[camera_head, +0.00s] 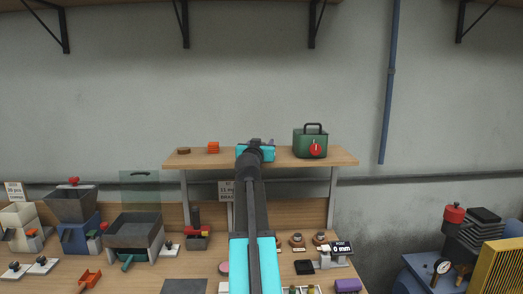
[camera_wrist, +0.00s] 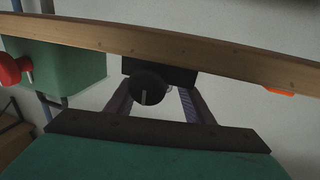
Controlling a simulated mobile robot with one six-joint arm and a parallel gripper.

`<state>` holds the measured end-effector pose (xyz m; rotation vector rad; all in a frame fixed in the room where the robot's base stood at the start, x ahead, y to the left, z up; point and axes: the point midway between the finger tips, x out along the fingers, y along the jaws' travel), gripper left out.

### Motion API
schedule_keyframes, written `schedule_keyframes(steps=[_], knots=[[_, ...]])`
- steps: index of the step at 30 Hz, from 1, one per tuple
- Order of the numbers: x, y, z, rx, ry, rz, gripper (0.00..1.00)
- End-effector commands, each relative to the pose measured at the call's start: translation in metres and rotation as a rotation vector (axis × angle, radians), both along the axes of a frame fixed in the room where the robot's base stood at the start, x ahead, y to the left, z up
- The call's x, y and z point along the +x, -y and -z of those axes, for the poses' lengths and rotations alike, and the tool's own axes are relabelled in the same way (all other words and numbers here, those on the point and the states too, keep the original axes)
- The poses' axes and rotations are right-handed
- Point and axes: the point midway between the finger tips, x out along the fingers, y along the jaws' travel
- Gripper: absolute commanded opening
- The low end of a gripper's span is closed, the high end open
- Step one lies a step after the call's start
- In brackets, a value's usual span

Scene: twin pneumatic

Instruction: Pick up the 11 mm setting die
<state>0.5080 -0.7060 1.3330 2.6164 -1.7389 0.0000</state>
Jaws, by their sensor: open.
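My gripper (camera_head: 256,152) is raised at the height of the wall shelf, near its middle. In the wrist view my gripper's two slim fingers (camera_wrist: 156,90) stand apart with nothing held between them. Beyond them is a dark block with a round dark knob (camera_wrist: 150,88) at the shelf edge; I cannot tell what it is. I cannot pick out the 11 mm setting die for sure in either view. A card (camera_head: 226,190) that seems to read 11 mm stands under the shelf, partly hidden by my arm. Two small brown-and-dark round pieces (camera_head: 297,240) stand on the bench right of my arm.
The wooden shelf (camera_head: 340,158) carries a green box with a red knob (camera_head: 311,143) and an orange stack (camera_head: 213,147). The wrist view shows them inverted. The bench holds hoppers (camera_head: 135,232) at left, a "POST 0 mm" display (camera_head: 342,248) and a compressor (camera_head: 440,268) beyond at right.

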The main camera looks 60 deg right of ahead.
Motion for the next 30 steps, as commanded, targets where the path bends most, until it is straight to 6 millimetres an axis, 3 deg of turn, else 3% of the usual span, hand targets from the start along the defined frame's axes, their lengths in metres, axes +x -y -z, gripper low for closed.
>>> schedule_keyframes(steps=[6,14,30], knots=[[0.0,0.0,0.0,0.0,0.0,0.0,0.44],[0.0,0.0,0.0,0.0,0.0,0.0,0.01],[0.0,0.0,-0.011,-0.003,0.001,0.0,0.0]])
